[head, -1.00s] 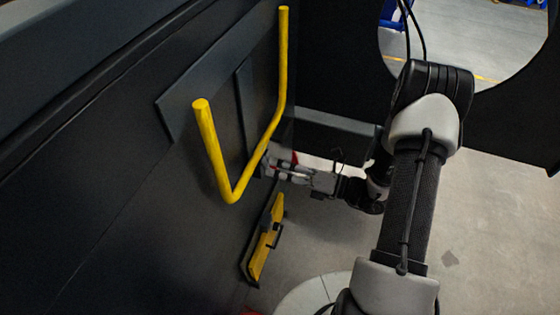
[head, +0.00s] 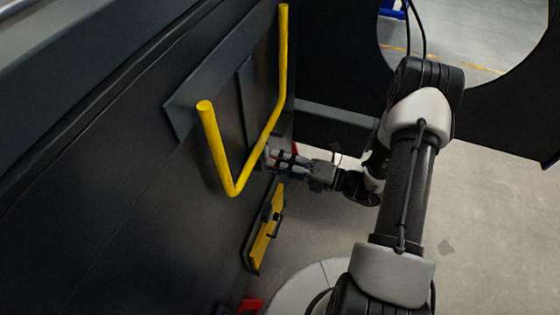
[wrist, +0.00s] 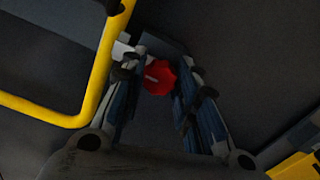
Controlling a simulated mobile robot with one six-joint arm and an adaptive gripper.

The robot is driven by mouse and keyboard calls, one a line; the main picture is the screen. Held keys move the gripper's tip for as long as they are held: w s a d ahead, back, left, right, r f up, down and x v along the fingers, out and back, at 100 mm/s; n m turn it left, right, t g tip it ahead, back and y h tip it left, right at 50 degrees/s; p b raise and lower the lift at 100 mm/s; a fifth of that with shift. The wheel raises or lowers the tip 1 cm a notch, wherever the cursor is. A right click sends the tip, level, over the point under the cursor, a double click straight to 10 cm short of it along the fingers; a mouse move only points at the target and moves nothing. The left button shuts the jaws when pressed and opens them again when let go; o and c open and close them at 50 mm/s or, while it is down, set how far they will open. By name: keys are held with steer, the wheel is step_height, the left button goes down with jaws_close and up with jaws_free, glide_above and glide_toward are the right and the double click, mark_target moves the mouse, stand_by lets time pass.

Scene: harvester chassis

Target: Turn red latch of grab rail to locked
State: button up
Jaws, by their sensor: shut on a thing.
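The red latch (wrist: 159,77) is a lobed knob with a pale mark on its face, seen between my gripper's two fingers in the wrist view. My gripper (wrist: 160,80) is shut on it, one finger on each side. In the head view my gripper (head: 272,158) reaches left to the dark wall beside the lower bend of the rail, and it hides most of the latch. The yellow grab rail (head: 219,150) stands out from the wall as a bent bar. It also crosses the upper left of the wrist view (wrist: 103,65).
A yellow and black step-like part (head: 264,240) lies below my gripper, close to the wall. A dark panel with a round opening stands at the back. A red part (head: 250,305) shows at the bottom edge. Grey floor to the right is clear.

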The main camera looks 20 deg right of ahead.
steer(key=o, duration=1.1)
steer(key=shift+c, duration=0.2)
steer(key=v, duration=1.2)
